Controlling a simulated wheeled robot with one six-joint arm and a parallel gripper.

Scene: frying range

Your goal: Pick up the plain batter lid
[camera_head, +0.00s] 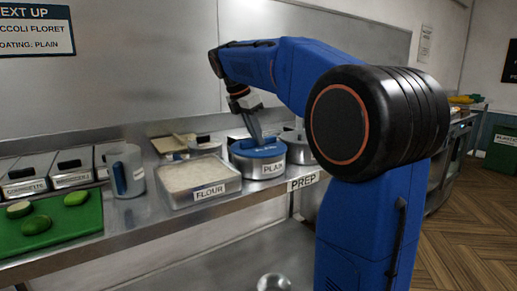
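The plain batter lid (243,151) is blue and round, with raised writing too small to read. It sits in the top of a round metal pot (244,168) labelled PLAIN on the steel counter. My gripper (258,141) points down over the middle of the lid, with its fingertips at or just above the lid's top. The fingers overlap in this view, so I cannot tell whether they are apart or closed on a handle. Any handle is hidden behind them.
A FLOUR tray (198,173) stands left of the pot, and a grey jug (125,171) beyond it. A green board (75,229) holds cut green vegetables at far left. More metal containers stand close behind and right. A metal bowl (273,283) sits below the counter.

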